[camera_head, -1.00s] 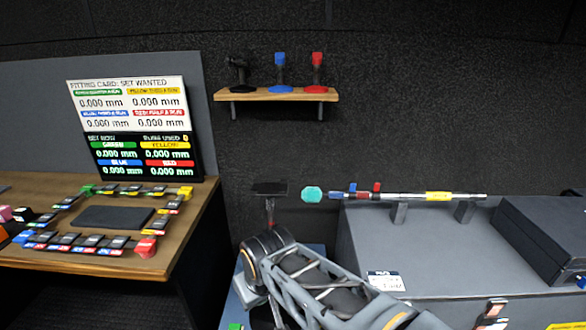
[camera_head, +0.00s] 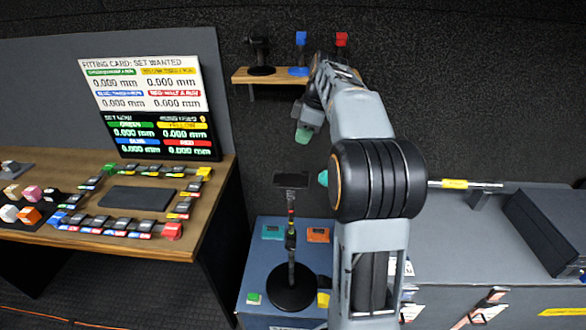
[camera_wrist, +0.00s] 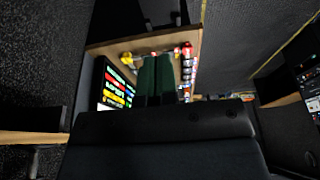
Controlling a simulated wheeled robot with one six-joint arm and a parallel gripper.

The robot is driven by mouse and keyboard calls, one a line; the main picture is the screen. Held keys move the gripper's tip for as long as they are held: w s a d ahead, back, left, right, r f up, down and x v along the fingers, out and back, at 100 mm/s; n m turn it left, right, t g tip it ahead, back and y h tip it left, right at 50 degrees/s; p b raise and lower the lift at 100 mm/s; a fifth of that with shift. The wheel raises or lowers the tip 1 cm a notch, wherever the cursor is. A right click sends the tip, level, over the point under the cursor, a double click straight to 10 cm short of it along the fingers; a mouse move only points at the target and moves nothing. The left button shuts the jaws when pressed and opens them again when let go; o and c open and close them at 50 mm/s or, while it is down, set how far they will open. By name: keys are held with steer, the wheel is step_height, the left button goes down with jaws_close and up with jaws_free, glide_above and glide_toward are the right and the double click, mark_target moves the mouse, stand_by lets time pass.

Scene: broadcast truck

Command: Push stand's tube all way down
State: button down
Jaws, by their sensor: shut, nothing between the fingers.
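The stand has a round black base (camera_head: 292,290), a thin upright tube (camera_head: 291,232) with a red and a yellowish band, and a flat dark plate (camera_head: 291,180) on top. It stands upright on a blue-grey low cabinet (camera_head: 255,262). My gripper (camera_head: 303,137) has green fingertips and points down above the plate, with a visible gap in the head view. In the wrist view the two green fingers (camera_wrist: 156,78) lie side by side, shut and empty. I cannot make out the stand in the wrist view.
A wall shelf (camera_head: 240,76) with black, blue and red small stands is behind my gripper. Left is a wooden desk (camera_head: 215,185) with a card screen (camera_head: 150,105). Right, a grey counter (camera_head: 450,240) holds a rod (camera_head: 480,185) and a dark case (camera_head: 545,230).

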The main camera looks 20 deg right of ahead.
steer(key=p, duration=0.2)
glide_toward(290, 180)
steer(key=x, duration=0.5)
steer(key=shift+w+a+f, duration=0.1)
steer(key=shift+a, duration=0.05)
steer(key=shift+f, duration=0.8)
step_height(290, 180, down, 17)
steer(key=b, duration=1.4)
steer(key=shift+f, duration=0.15)
